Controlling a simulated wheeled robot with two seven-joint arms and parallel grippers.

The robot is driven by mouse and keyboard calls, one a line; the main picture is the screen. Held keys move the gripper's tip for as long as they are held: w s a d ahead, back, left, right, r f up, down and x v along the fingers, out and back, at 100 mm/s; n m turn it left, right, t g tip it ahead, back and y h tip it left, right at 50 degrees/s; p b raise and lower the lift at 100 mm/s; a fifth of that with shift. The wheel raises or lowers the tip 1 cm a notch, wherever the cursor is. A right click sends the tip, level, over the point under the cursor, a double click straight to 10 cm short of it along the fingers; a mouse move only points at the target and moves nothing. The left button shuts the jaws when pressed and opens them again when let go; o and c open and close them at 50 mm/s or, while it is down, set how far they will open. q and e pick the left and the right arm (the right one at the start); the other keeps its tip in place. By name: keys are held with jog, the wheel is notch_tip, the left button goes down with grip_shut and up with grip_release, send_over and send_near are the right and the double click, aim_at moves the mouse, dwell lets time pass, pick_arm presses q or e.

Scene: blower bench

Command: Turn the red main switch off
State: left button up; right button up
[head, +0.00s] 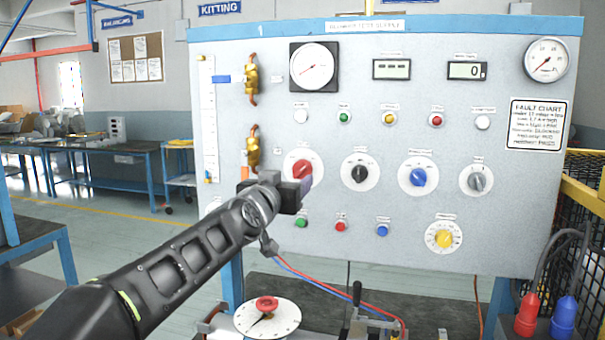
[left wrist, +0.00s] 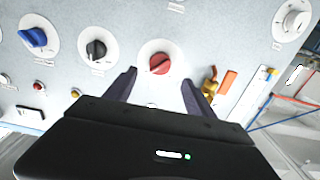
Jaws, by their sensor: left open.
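The red main switch (head: 302,169) is a red rotary knob on a round white plate, at the left of the panel's row of knobs. It also shows in the left wrist view (left wrist: 160,64), between and beyond the two fingers. My left gripper (head: 296,190) is in front of the panel, just below and left of the red knob, and hides the lower part of its plate. In the left wrist view my left gripper (left wrist: 160,88) has its fingers apart, with nothing between them. The knob's pointer direction is too small to tell. My right gripper is not in view.
Black (head: 359,173), blue (head: 418,176) and grey (head: 476,181) knobs sit to the right of the red one on the grey panel (head: 340,245). Brass fittings (head: 253,148) stick out on the left. Small coloured buttons lie above and below. A dial with a red knob (head: 267,305) stands below.

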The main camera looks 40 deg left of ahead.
aim_at(299, 173)
pick_arm(q)
jog(key=p+x, duration=0.3)
jog(key=x, duration=0.4)
jog(key=shift+w+a, duration=0.1)
jog(key=shift+w+a+f+p, duration=0.1)
jog(key=shift+w+p, duration=0.2)
jog(key=shift+w, duration=0.05)
jog(key=shift+c, duration=0.2)
jog(key=c, duration=1.3)
